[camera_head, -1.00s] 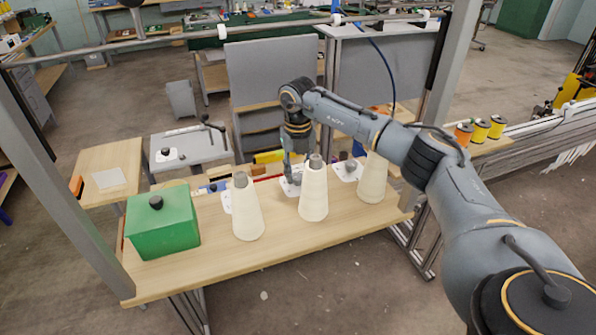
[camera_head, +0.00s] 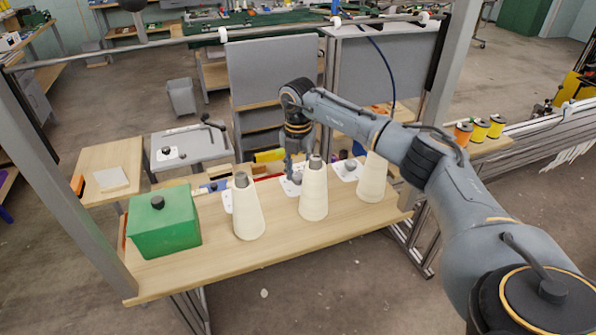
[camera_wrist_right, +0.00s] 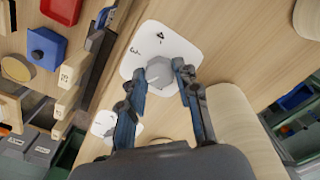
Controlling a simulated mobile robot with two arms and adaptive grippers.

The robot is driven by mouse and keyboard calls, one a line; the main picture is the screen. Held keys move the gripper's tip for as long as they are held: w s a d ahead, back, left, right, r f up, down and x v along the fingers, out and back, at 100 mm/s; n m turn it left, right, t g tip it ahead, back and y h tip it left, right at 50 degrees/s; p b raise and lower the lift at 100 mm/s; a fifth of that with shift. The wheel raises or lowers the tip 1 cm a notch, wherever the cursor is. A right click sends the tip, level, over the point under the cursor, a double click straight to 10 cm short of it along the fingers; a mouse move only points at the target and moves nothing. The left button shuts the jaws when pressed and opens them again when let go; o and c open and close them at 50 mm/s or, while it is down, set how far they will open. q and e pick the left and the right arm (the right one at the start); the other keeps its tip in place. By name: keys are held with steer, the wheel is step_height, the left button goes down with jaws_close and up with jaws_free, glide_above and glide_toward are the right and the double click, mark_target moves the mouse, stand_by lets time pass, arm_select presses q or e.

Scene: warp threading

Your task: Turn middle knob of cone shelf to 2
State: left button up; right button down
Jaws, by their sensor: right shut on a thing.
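The cone shelf (camera_head: 290,243) is a wooden board bearing a left cone (camera_head: 247,210), a middle cone (camera_head: 313,195) and a right cone (camera_head: 373,182). The middle knob is grey and sits on a white plate (camera_head: 287,188) behind the middle cone. In the right wrist view the knob (camera_wrist_right: 160,73) shows between the fingertips, on a white dial plate (camera_wrist_right: 150,39) with dark marks. My right gripper (camera_head: 293,170) points down and is shut on the knob; its fingertips (camera_wrist_right: 170,76) lie at either side. The knob's exact setting cannot be read. My left gripper is out of view.
A green box (camera_head: 163,224) with a dark knob stands at the shelf's left end. The right knob's plate (camera_head: 341,172) is close by. The middle and right cones stand near my right gripper. Red and blue bins (camera_wrist_right: 44,47) lie beyond the shelf's edge.

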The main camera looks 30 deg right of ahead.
mark_target(298, 176)
steer(key=shift+w+r, duration=0.1)
steer(key=shift+r, duration=0.05)
steer(key=c, duration=1)
jaws_free()
steer(key=shift+o, duration=0.2)
step_height(298, 176, up, 12)
